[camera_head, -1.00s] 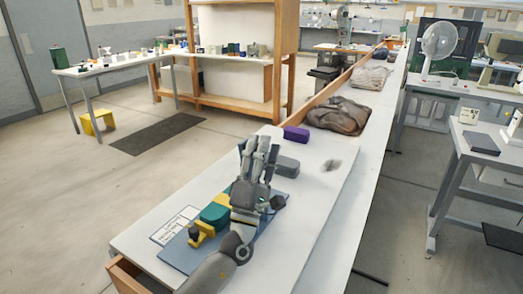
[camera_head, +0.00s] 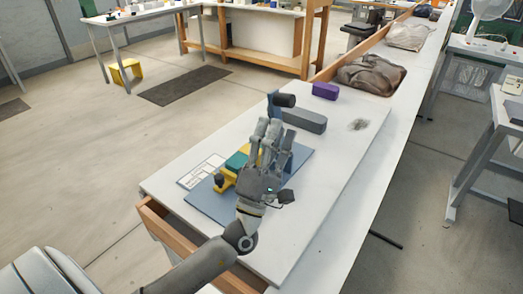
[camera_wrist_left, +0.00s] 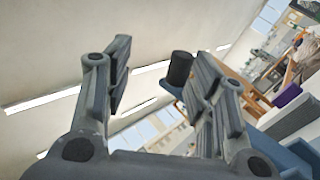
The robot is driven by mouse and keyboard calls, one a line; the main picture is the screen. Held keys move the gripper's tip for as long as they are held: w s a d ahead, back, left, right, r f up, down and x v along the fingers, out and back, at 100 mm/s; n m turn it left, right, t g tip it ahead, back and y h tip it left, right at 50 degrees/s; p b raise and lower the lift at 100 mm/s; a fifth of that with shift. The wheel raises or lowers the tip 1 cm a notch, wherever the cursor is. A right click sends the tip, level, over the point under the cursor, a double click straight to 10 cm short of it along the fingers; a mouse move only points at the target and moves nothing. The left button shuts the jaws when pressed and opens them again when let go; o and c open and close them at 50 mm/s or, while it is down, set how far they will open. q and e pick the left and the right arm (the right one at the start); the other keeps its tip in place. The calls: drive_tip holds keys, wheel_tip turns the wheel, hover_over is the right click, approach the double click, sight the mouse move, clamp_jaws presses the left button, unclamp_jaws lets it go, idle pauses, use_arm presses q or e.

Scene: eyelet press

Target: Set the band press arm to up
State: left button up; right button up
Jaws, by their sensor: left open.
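The press stands on a blue base plate (camera_head: 204,209) on the white bench, with a teal block (camera_head: 236,161) and yellow parts (camera_head: 224,182). A blue arm (camera_head: 272,106) with a dark round handle (camera_head: 285,100) rises beyond my fingers; its lower part is hidden by my gripper, so its full angle is unclear. My left gripper (camera_head: 266,130) is open over the press, fingers pointing away. In the left wrist view, the handle (camera_wrist_left: 180,68) shows beyond the open fingers (camera_wrist_left: 160,65), close to the right finger; I cannot tell whether they touch. My right gripper is not in view.
A grey block (camera_head: 304,120) lies just beyond the press and a purple box (camera_head: 325,91) farther back. A printed card (camera_head: 201,171) lies left of the press. A brown cloth bag (camera_head: 370,75) is farther along the bench. The white board right of the press is mostly clear.

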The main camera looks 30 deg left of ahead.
use_arm(q)
drive_tip(key=s, duration=0.6)
drive_tip(key=shift+s+d, duration=0.2)
drive_tip(key=shift+s, duration=0.15)
